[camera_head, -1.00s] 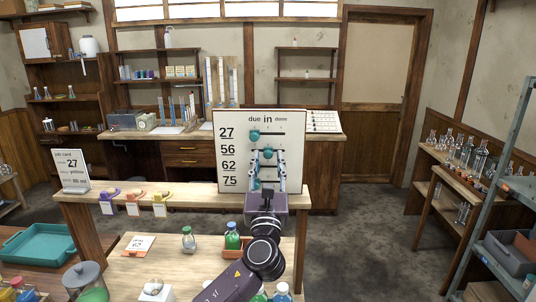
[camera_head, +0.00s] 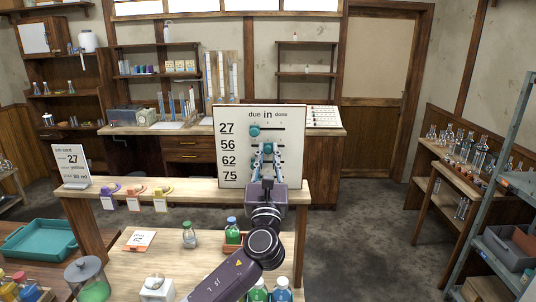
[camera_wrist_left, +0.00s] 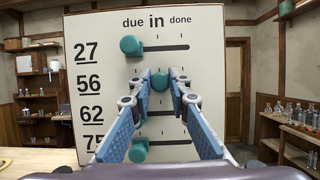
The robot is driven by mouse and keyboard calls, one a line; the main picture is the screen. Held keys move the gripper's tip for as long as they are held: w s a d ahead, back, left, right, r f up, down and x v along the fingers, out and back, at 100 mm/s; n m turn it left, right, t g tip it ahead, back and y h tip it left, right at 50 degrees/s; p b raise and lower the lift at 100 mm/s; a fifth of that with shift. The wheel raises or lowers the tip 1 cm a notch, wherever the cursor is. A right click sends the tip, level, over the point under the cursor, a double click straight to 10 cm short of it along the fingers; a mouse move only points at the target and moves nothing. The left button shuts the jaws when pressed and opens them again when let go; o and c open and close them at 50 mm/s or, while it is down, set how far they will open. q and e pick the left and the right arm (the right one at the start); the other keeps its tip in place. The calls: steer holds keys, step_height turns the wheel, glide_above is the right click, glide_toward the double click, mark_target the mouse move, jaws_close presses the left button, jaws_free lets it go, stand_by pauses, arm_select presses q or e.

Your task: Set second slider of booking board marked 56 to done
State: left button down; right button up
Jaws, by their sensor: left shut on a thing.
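The white booking board (camera_head: 292,165) stands on the wooden counter, with rows 27, 56, 62 and 75 under "due", "in" and "done". It fills much of the left wrist view (camera_wrist_left: 215,60). The second slider knob (camera_wrist_left: 159,81), teal, is in row 56 under "in". My left gripper (camera_head: 263,150) is shut on this knob, with a blue-padded finger on each side. The row 27 knob (camera_wrist_left: 130,45) is at the left, under "due". Row 75's knob (camera_wrist_left: 138,151) is also at the left. My fingers hide much of row 62. My right gripper is out of view.
A job card (camera_head: 71,165) stands at the counter's left end, near several coloured tagged items. Bottles and a small card (camera_head: 140,240) are on the lower bench. A teal tray (camera_head: 38,240) is at left. A metal shelf (camera_head: 510,190) is at right.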

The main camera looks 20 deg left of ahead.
mark_target(284, 141)
arm_select(q)
steer(key=shift+d, duration=0.1)
steer(key=d, duration=0.2)
steer(key=w+d, duration=0.1)
steer(key=shift+d+b, duration=0.3)
steer(key=shift+d, duration=0.05)
steer(key=c, duration=2)
jaws_free()
steer(key=shift+c, duration=0.2)
steer(key=shift+o, duration=1.1)
steer(key=shift+d, duration=0.15)
steer(key=shift+s+f, duration=0.1)
steer(key=v, duration=1.1)
steer(key=shift+s+f, duration=0.15)
steer(key=shift+s, duration=0.15)
